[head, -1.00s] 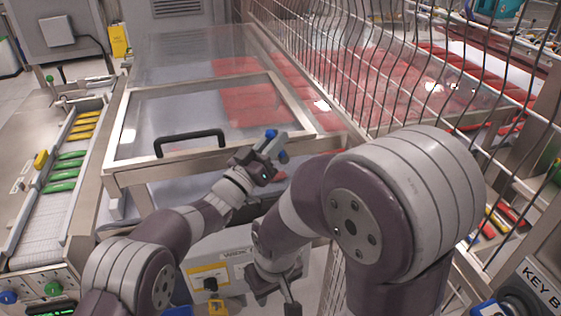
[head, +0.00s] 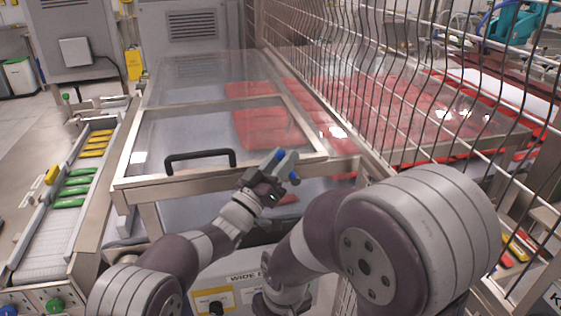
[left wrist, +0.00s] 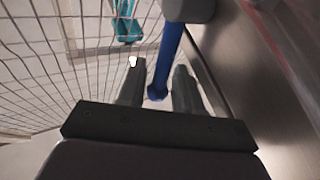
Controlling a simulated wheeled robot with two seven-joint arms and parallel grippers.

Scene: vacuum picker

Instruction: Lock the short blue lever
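A short blue lever (left wrist: 167,60) shows in the left wrist view, hanging from a grey hub (left wrist: 188,8) next to a metal panel. Its lower end lies between the two fingers of my left gripper (left wrist: 158,88). The fingers stand apart, and a narrow gap seems to show on each side of the lever. In the head view my left gripper (head: 278,168) is at the front right corner of the clear-lidded table, with small blue parts at its tip. I cannot tell there which blue part is the lever. My right arm reaches down at the bottom middle, its gripper out of frame.
The clear lid with a black handle (head: 200,158) lies behind the left gripper. A wire fence (head: 400,80) stands to the right. A conveyor (head: 65,210) with green and yellow packs runs at the left. A labelled box (head: 225,285) is below the arms.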

